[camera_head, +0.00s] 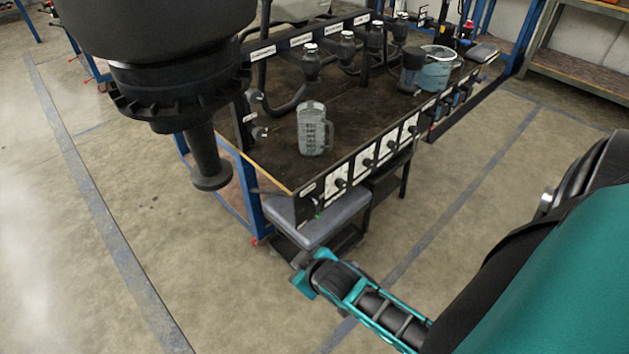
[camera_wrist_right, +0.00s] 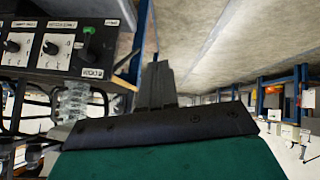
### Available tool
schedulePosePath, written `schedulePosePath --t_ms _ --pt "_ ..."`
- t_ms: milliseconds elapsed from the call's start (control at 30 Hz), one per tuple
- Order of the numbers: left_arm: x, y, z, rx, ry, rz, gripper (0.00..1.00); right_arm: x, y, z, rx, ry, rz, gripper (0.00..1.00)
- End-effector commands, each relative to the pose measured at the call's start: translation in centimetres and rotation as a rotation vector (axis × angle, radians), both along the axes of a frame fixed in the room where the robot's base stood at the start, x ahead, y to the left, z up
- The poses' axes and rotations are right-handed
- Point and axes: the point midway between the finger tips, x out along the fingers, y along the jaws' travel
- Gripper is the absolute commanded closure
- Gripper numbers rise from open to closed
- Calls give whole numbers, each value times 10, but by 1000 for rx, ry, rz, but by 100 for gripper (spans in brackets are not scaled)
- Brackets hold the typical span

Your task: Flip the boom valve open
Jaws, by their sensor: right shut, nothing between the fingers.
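I cannot tell for sure which part is the boom valve. Several black knobs on white plates line the front panel (camera_head: 373,160) of the workbench (camera_head: 262,165); their positions are too small to read. In the right wrist view, black knobs (camera_wrist_right: 50,47) on white plates and a green part (camera_wrist_right: 89,30) show at the upper left. My right gripper (camera_head: 303,270) is shut and empty, low in front of the bench's near corner, apart from the panel. Its fingers (camera_wrist_right: 157,85) also show in the right wrist view, to the right of the panel. My left gripper is out of view.
A clear measuring jug (camera_head: 313,130) stands on the bench, with dark fittings (camera_head: 311,66) and hoses behind it. A blue-tinted bucket (camera_head: 438,70) is farther back. A grey padded stool (camera_head: 325,215) is by the near corner. The floor at left is clear.

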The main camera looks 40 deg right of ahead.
Motion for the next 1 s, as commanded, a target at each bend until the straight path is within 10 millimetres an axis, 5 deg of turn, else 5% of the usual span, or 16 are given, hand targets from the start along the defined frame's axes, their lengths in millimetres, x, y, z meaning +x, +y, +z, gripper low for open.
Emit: schedulePosePath --t_ms 100,300,1000 --pt "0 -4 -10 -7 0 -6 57 43 -37 -18 -101 80 -69 100" --pt "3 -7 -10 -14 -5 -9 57 80 -76 -23 -196 190 -162 100" --pt "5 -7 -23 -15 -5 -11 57 88 -85 -35 -219 225 -190 100"
